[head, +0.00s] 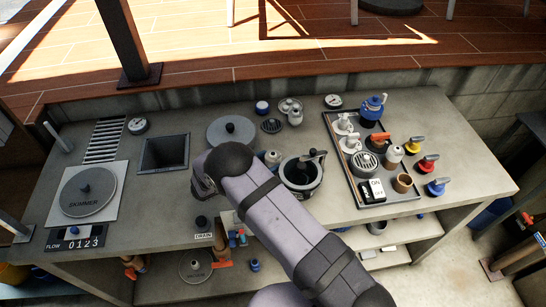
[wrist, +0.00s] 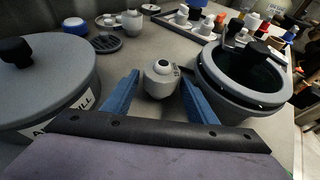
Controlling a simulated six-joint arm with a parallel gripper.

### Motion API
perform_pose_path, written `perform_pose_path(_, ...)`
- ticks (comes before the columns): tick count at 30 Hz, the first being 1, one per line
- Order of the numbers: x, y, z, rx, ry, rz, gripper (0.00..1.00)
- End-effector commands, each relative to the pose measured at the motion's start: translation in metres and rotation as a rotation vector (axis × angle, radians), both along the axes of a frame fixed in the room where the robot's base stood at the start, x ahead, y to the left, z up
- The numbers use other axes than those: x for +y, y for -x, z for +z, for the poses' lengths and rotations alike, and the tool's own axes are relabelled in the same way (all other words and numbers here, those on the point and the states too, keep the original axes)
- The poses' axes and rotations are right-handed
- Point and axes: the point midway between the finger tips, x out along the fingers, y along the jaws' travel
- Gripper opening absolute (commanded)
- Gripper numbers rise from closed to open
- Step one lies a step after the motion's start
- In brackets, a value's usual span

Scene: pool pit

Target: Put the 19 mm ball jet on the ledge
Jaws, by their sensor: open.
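A small grey ball jet (wrist: 160,79) with a dark hole on top and small dark marking stands upright on the concrete counter. I cannot read a size on it. My gripper (wrist: 158,92) is open, its two blue fingers on either side of this jet; I cannot tell whether they touch it. In the head view the jet (head: 272,157) shows just past my arm, which hides the gripper. I cannot tell which surface is the ledge; a wooden deck (head: 200,72) runs behind the counter.
A round grey lid (wrist: 45,85) with a black knob is left of the gripper, and a dark-lined pot (wrist: 245,85) is close on its right. A tray (head: 408,192) of fittings stands further right. A square opening (head: 164,153) lies left.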

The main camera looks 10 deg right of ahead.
Motion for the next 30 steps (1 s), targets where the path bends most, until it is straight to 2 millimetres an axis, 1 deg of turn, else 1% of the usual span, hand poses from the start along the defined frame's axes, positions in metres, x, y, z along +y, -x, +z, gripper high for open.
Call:
perform_pose_path(1,-0.006,-0.002,0.002,0.003,0.002,-0.003,0.52)
perform_pose_path(6,-0.019,-0.012,-0.008,0.002,0.000,-0.001,0.52)
perform_pose_path(16,-0.022,-0.015,-0.011,0.000,0.000,0.000,0.52)
perform_pose_path(17,-0.022,-0.015,-0.011,0.000,0.000,0.000,0.48)
perform_pose_path(18,-0.022,-0.015,-0.011,0.000,0.000,0.000,0.38)
perform_pose_path(20,-0.022,-0.015,-0.011,0.000,0.000,0.000,0.24)
perform_pose_path(21,-0.022,-0.015,-0.011,0.000,0.000,0.000,0.21)
perform_pose_path(22,-0.022,-0.015,-0.011,0.000,0.000,0.000,0.21)
perform_pose_path(23,-0.022,-0.015,-0.011,0.000,0.000,0.000,0.17)
perform_pose_path(30,-0.022,-0.015,-0.011,0.000,0.000,0.000,0.17)
